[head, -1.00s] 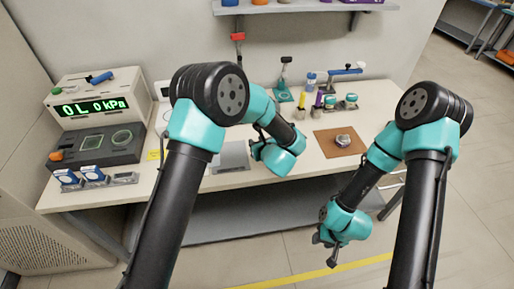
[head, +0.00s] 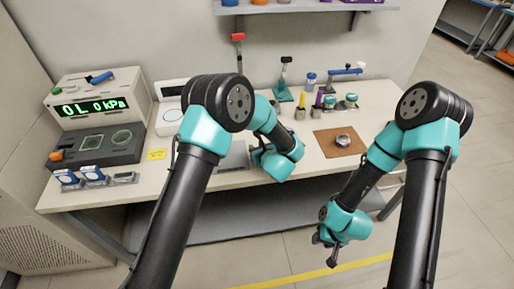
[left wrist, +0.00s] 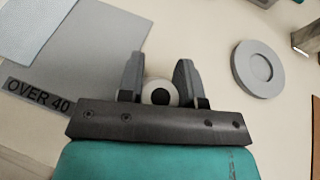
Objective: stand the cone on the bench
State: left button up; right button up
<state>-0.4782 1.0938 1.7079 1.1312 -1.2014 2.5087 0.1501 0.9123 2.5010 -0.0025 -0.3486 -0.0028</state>
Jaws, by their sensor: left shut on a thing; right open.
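In the left wrist view, my left gripper (left wrist: 160,60) is shut on a pale round piece with a dark centre, which I take to be the cone (left wrist: 173,87), seen end-on. How far it is above the bench (head: 215,185) I cannot tell. In the head view, my left wrist is over the middle of the bench and hides the fingers and the held piece. My right gripper (head: 328,241) is open and empty, in front of the bench and low.
A grey sheet (left wrist: 95,45) and an "OVER 40" label (left wrist: 38,97) lie left of my left gripper; a grey ring-shaped disc (left wrist: 240,72) lies right. A brown mat (head: 325,149) carries a metal dish (head: 343,141). Several small jars stand at the back right.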

pick_arm(q)
jog(key=o, duration=1)
jog(key=shift+r, duration=0.1)
jog(key=shift+s+d+r, duration=0.1)
jog(key=shift+r, duration=0.05)
jog(key=v, duration=1.1)
jog(key=shift+s+d+r, duration=0.1)
jog(key=shift+s+r, duration=0.05)
jog(key=shift+s, duration=0.15)
